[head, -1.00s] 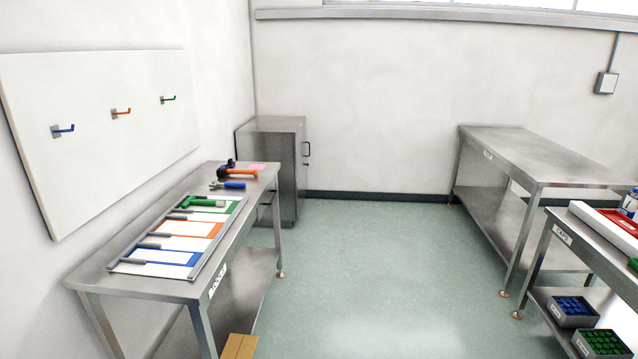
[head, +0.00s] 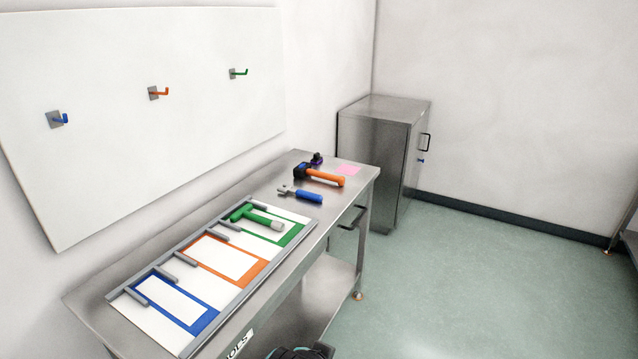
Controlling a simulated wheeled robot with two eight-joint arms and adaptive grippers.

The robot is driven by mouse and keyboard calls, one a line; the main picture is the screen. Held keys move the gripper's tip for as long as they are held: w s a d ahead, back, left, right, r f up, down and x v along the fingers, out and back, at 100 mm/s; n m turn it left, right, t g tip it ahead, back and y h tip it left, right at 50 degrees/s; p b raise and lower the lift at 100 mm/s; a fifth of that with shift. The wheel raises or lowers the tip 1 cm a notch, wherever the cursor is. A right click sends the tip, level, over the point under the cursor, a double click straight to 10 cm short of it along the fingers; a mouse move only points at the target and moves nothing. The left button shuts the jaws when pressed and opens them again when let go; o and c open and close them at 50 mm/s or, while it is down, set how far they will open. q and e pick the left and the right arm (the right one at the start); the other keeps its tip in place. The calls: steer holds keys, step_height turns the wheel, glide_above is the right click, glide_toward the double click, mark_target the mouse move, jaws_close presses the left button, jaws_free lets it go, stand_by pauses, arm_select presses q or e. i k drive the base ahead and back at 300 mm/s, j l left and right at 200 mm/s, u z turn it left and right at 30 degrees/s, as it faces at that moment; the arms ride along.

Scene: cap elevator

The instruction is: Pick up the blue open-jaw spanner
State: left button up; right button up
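The blue open-jaw spanner (head: 308,196) lies flat on the steel bench (head: 265,190), beyond the colour-outlined board. Its grey jaw points left and its blue handle points right. It lies apart from the orange-handled hammer (head: 322,178) behind it. Neither of my grippers can be made out in the head view. A dark rounded shape with teal edges shows at the bottom edge, cut off by the frame; I cannot tell what it is.
The board (head: 155,322) has blue, orange and green outlines; a green tool (head: 243,214) lies at its green end. A small purple-black item (head: 317,159) and pink patch (head: 348,170) are at the bench's far end. A steel cabinet (head: 375,150) stands beyond. Floor right is clear.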

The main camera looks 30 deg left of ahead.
mark_target(308, 195)
steer(key=i+l+u, duration=0.1)
steer(key=i+u, duration=0.3)
steer(key=i+l+u, duration=0.2)
steer(key=i+u, duration=0.2)
steer(key=i+l+u, duration=0.6)
steer(key=u, duration=0.15)
steer(key=i+l+u, duration=0.15)
steer(key=l+u, duration=0.2)
steer(key=i+l+u, duration=0.15)
steer(key=u, duration=0.2)
steer(key=l, duration=0.1)
